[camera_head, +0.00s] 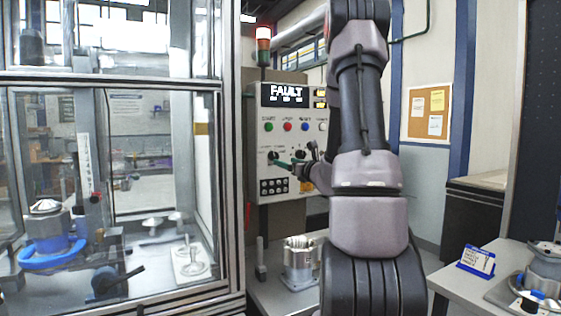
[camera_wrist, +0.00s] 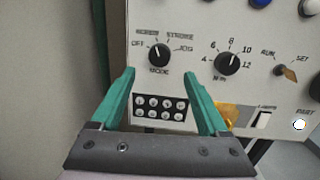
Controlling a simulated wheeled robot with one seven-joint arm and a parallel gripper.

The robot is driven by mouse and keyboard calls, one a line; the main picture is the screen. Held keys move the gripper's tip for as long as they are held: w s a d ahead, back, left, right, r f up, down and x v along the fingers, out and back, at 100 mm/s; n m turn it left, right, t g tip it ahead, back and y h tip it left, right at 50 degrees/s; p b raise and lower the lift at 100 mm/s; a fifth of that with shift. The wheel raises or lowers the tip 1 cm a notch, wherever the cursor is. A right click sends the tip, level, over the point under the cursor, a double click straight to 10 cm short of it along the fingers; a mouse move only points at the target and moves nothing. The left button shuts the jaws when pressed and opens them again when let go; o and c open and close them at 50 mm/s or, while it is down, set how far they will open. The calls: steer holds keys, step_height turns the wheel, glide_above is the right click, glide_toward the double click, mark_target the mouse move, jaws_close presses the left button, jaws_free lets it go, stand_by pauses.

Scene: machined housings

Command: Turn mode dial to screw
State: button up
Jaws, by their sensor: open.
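The mode dial (camera_wrist: 158,55) is a round black knob on the white control panel (camera_wrist: 120,25). Labels around it include OFF, STROKE and JOG; the upper-left label is blurred. Its white pointer mark tilts slightly left of straight up, towards that label. My gripper (camera_wrist: 160,72) has green fingers spread wide, with nothing between them. The fingertips lie just below the dial in the wrist view, one on each side; I cannot tell their distance from the panel.
A second numbered dial (camera_wrist: 227,63) is right of the mode dial, with a RUN/SET switch (camera_wrist: 286,72) further right. A black button block (camera_wrist: 160,107) lies below. The display (camera_head: 284,95) reads FAULT. A glass enclosure (camera_head: 232,150) stands to the left.

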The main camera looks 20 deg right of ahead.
steer(key=s, duration=0.3)
steer(key=shift+s+d+f, duration=0.2)
steer(key=shift+s, duration=0.2)
